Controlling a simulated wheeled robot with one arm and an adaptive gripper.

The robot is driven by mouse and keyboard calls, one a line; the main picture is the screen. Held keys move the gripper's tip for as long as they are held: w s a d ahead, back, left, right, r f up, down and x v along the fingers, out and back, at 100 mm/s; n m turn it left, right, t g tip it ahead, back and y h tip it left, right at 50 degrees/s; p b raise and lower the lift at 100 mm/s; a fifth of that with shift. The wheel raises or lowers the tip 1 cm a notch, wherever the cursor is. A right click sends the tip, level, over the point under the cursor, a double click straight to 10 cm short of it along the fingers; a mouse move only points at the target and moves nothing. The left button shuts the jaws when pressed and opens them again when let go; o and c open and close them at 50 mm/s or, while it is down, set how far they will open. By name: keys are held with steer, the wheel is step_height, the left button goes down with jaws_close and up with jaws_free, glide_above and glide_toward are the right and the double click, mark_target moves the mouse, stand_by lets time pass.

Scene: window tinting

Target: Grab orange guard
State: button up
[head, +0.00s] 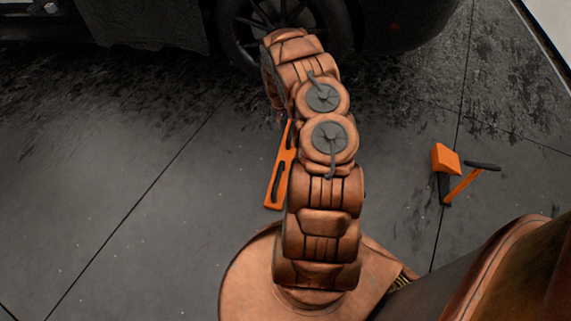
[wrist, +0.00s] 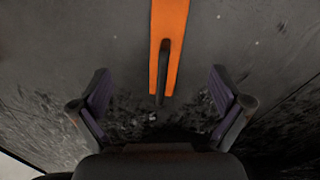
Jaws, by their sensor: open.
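In the head view my gripper is hidden behind the arm.
A dark vehicle stands at the top of the head view, its wheel (head: 285,25) close beyond my arm. At the right, an orange block (head: 445,158) and an orange-handled tool with a dark head (head: 482,166) are on the floor. The floor at left is clear.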

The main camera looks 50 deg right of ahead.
steer(key=m+t+b, duration=0.1)
steer(key=b, duration=0.3)
glide_above(286, 158)
steer(key=shift+y, duration=0.4)
step_height(286, 158, down, 14)
steer(key=shift+a+f+b, duration=0.2)
steer(key=shift+f+b, duration=1.5)
steer(key=shift+f, duration=2.2)
steer(key=shift+r, duration=0.1)
steer(key=c, duration=1.6)
